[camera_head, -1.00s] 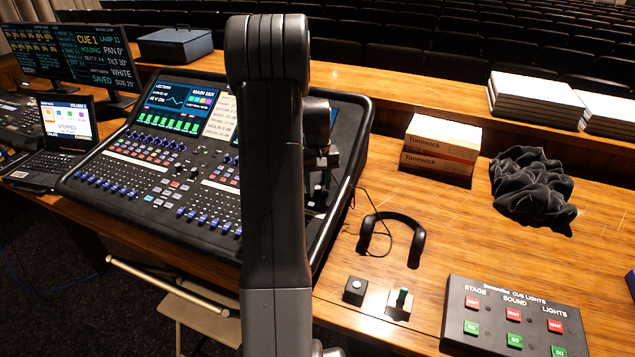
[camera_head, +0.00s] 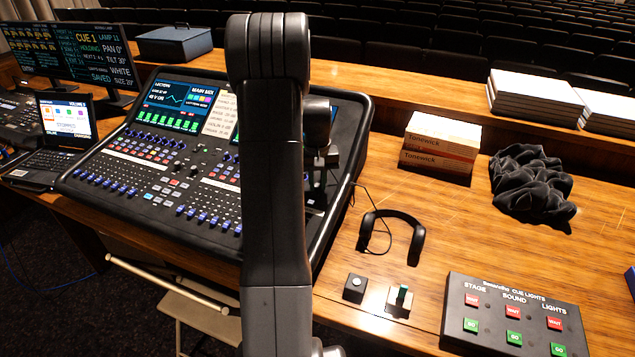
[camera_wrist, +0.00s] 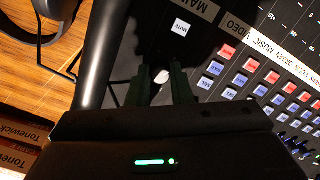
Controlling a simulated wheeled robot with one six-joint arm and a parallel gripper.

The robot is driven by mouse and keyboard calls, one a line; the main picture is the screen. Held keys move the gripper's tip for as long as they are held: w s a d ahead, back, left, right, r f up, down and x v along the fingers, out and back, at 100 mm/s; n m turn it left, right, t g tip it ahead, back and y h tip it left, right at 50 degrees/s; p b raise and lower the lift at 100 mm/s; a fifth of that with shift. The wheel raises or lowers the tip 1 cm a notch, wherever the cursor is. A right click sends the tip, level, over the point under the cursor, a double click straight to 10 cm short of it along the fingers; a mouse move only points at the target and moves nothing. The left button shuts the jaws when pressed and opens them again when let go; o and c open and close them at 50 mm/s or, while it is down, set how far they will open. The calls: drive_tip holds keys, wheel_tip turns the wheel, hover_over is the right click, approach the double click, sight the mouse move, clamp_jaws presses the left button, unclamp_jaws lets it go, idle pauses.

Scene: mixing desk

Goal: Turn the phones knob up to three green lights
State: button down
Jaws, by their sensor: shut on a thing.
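The mixing desk (camera_head: 210,165) fills the left middle of the head view, with my arm upright in front of its right part. My gripper (camera_head: 318,192) is over the right side of the desk, mostly hidden by the arm. In the wrist view my gripper's dark green fingers (camera_wrist: 161,78) are close together at the desk surface, shut on a small knob whose pale top (camera_wrist: 162,75) barely shows between them. The phones label and any level lights by the knob are hidden. The only lit green bar in the wrist view is on my gripper's own housing.
A mute button (camera_wrist: 181,27) and rows of channel buttons (camera_wrist: 240,80) lie close by the fingers. The desk's raised black rim (camera_wrist: 101,55) runs beside them. Headphones (camera_head: 394,228), a cue light box (camera_head: 515,318) and Tonewick boxes (camera_head: 440,143) are on the wooden table to the right.

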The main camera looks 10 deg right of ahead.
drive_tip(key=m, duration=0.3)
drive_tip(key=m+b, duration=0.1)
drive_tip(key=m, duration=0.1)
drive_tip(key=shift+m+t+y, duration=0.3)
drive_tip(key=shift+m, duration=0.1)
drive_tip(key=m+b, duration=0.1)
drive_tip(key=m, duration=0.4)
idle(0.4)
drive_tip(key=c, duration=1.3)
unclamp_jaws()
wheel_tip(320, 180, up, 14)
drive_tip(key=s+b, duration=0.1)
drive_tip(key=shift+d, duration=0.3)
drive_tip(key=shift+s+f, duration=0.1)
drive_tip(key=shift+f, duration=0.05)
